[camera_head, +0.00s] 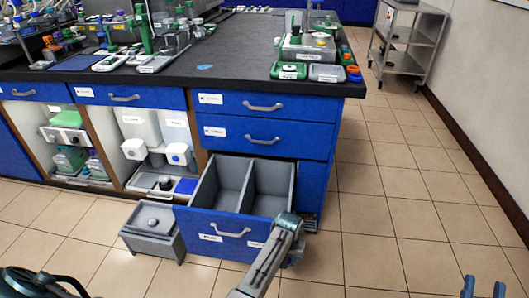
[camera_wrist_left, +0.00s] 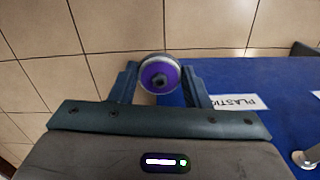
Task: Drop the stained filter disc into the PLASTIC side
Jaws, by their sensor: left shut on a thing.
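The stained filter disc (camera_wrist_left: 159,74), with a purple face, dark centre spot and pale rim, is between the fingers of my left gripper (camera_wrist_left: 160,80), which is shut on it. In the left wrist view, the disc is over floor tiles and the edge of a blue drawer front with a PLASTIC label (camera_wrist_left: 238,101). In the head view, my left arm covers the drawer's front right corner and hides the disc. The open drawer (camera_head: 207,222) has two grey compartments split by a divider; the right one (camera_head: 272,185) looks empty. My right gripper (camera_head: 485,288) is open at the lower right.
The dark bench (camera_head: 225,70) above carries lab equipment. A drawer handle (camera_wrist_left: 305,158) shows in the left wrist view. The tiled floor on the right is clear up to a metal cart (camera_head: 405,40).

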